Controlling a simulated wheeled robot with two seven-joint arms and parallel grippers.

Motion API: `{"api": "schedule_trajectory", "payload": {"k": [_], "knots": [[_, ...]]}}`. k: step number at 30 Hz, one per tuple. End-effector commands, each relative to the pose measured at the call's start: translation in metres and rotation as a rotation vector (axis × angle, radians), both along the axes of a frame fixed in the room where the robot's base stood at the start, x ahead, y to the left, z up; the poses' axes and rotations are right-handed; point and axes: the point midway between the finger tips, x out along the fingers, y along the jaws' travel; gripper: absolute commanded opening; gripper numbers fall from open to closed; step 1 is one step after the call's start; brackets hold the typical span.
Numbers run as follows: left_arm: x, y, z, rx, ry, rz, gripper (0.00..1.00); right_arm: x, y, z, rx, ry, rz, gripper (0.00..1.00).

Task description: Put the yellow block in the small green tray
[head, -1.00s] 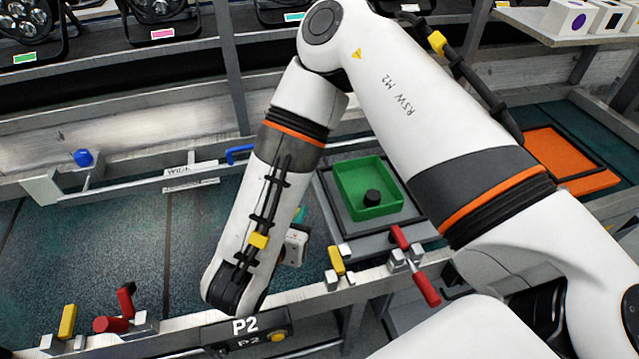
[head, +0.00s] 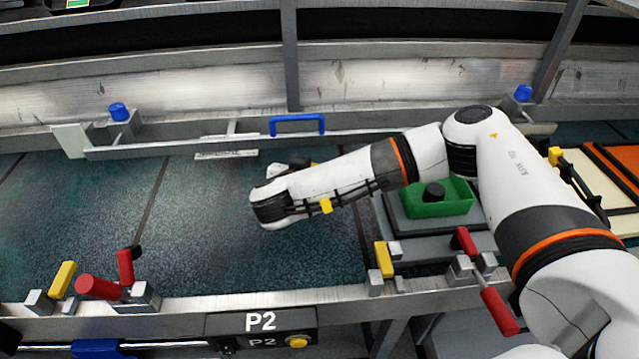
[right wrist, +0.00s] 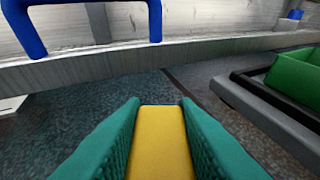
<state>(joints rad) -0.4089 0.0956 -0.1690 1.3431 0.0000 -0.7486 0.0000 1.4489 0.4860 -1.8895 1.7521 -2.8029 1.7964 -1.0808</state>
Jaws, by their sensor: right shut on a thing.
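My right gripper (right wrist: 160,106) has green pads and is shut on the yellow block (right wrist: 160,145), which fills the gap between them in the right wrist view. In the head view the gripper (head: 299,164) is mostly hidden behind my right wrist, over the dark belt and left of the tray. The small green tray (head: 440,209) sits on a grey stand, partly covered by my right arm, with a black knob or cylinder (head: 433,191) in it. Part of the tray also shows at the right edge of the right wrist view (right wrist: 297,77). My left gripper is out of view.
A blue handle (head: 297,120) rises from the back rail. Red clamps (head: 100,287) and yellow levers (head: 384,260) stand along the front rail. An orange tray (head: 622,155) and a cream tray (head: 590,170) lie at the far right. The belt at left is clear.

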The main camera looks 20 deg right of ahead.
Motion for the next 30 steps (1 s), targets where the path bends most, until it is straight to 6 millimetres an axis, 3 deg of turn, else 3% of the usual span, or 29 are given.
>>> {"api": "schedule_trajectory", "payload": {"k": [11, 23, 24, 27, 30], "knots": [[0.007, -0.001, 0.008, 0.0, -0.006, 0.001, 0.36, -0.001, 0.0, -0.041, -0.001, 0.001, -0.001, 0.05], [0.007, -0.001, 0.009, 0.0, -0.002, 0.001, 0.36, 0.0, 0.0, -0.044, 0.001, -0.001, 0.001, 0.05], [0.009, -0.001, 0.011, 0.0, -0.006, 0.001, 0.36, 0.0, 0.0, -0.043, 0.001, -0.001, 0.001, 0.3], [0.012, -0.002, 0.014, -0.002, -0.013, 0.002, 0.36, 0.0, 0.0, -0.043, 0.0, 0.0, 0.0, 0.46], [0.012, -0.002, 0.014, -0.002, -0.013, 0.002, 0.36, 0.0, 0.0, -0.043, 0.001, -0.001, 0.001, 0.49]]}}
